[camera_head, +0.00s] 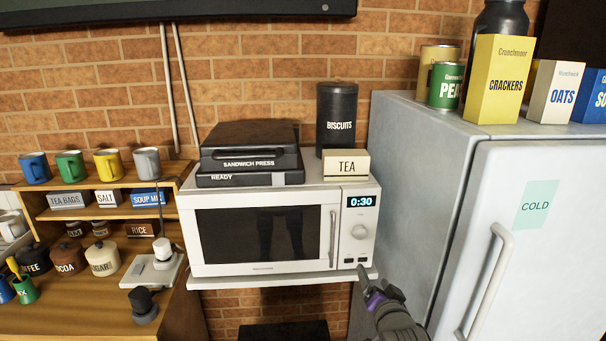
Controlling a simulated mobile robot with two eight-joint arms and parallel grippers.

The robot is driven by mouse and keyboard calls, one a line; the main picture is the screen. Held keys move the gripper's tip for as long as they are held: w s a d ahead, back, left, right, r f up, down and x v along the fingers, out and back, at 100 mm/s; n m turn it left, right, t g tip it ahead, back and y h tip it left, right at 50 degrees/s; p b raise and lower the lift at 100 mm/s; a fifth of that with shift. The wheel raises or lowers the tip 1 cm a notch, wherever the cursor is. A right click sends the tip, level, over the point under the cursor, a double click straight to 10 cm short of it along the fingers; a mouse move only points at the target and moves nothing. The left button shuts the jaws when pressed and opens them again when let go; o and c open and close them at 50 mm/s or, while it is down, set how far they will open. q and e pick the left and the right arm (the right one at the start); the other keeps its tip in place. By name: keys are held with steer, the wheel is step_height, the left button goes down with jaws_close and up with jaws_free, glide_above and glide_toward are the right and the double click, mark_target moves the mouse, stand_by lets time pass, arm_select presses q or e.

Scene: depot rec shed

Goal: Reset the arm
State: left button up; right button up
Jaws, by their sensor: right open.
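My right gripper (366,280) is at the lower middle right, just below and in front of the microwave's bottom right corner. It is open, with nothing seen between its fingers. Its fingers point up toward the small buttons under the dial; I cannot tell whether they touch the microwave. The white microwave (187,228) sits on a white shelf, its door closed and its display (360,201) reading 0:30. My left gripper is not in view.
A grey fridge (420,190) stands close on the right, its handle (487,280) sticking out. A sandwich press (250,150), a biscuits tin (337,115) and a tea box (346,164) stand on the microwave. A wooden shelf unit (100,212) with mugs and jars is at left.

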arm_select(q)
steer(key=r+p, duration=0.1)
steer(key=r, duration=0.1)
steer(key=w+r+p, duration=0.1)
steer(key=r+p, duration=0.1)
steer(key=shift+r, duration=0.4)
arm_select(e)
steer(key=s+a+f+n+g, duration=0.1)
steer(key=s+f+n+g, duration=0.1)
steer(key=s, duration=0.8)
steer(key=s+f+n+g, duration=0.3)
steer(key=s+f+g, duration=0.1)
steer(key=s, duration=0.6)
steer(key=s+a+f+n+g, duration=0.1)
steer(key=s+f+g, duration=0.3)
steer(key=s, duration=0.7)
steer(key=shift+a+f+n+y, duration=0.3)
steer(key=shift+f+n+y, duration=0.1)
steer(key=shift+f+n, duration=0.35)
steer(key=shift+s, duration=0.1)
